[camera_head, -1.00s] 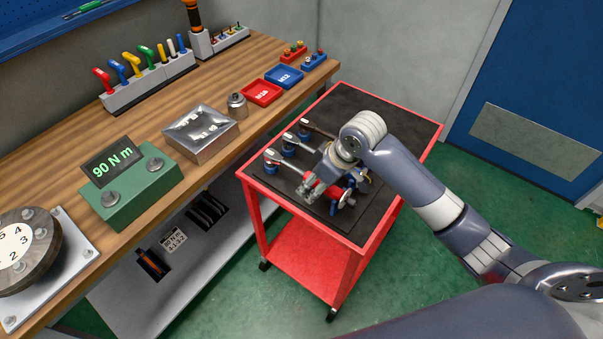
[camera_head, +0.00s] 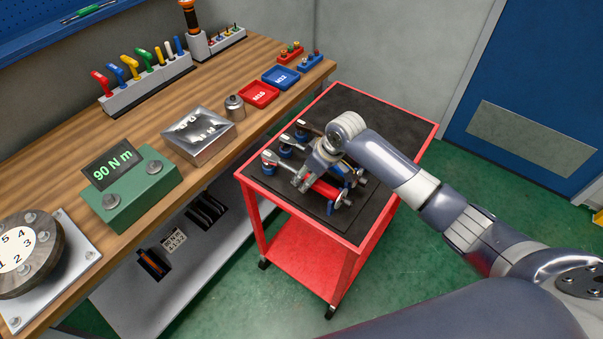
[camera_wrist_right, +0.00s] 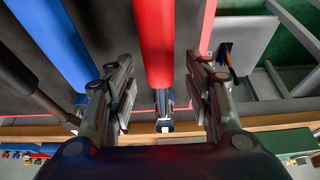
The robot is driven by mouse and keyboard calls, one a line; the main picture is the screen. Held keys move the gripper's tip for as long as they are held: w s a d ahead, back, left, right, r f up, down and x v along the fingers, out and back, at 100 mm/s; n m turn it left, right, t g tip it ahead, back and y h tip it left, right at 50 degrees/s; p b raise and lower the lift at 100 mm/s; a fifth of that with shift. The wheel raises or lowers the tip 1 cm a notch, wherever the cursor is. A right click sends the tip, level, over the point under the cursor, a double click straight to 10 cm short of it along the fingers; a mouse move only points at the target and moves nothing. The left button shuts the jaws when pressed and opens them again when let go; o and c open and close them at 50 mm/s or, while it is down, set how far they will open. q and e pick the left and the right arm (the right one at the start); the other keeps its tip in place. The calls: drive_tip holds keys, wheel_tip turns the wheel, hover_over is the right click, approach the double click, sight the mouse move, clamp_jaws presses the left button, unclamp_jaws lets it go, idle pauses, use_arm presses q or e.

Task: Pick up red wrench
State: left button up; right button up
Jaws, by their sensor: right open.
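The red wrench (camera_head: 327,191) lies among other wrenches near the front of the cart's dark top. Only part of its red handle shows in the head view; my gripper hides some of it. In the right wrist view the red handle (camera_wrist_right: 166,42) runs between the two fingers. My right gripper (camera_head: 304,183) is low over the wrench and open. Its fingers (camera_wrist_right: 160,75) stand on either side of the handle with gaps between. Whether they reach down to handle height is hard to tell. My left gripper is not in view.
A blue handle (camera_wrist_right: 52,38) lies beside the red one. The red cart (camera_head: 350,277) stands by the wooden bench (camera_head: 140,130), which holds a green torque display (camera_head: 130,185), a metal box and small trays. The cart top's far half is clear.

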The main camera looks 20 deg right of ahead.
drive_tip(key=shift+x, duration=1.15)
clamp_jaws()
drive_tip(key=shift+r, duration=0.15)
drive_tip(key=shift+w+r, duration=0.1)
drive_tip(key=shift+r, duration=0.2)
drive_tip(key=r, duration=0.1)
drive_tip(key=r+b, duration=0.1)
drive_tip(key=shift+s+r, duration=0.35)
drive_tip(key=s+a+r+b, duration=0.1)
drive_tip(key=s+b, duration=0.2)
drive_tip(key=s, duration=1.2)
drive_tip(key=shift+s+r, duration=0.2)
drive_tip(key=shift+r, duration=0.1)
drive_tip(key=shift+a, duration=0.2)
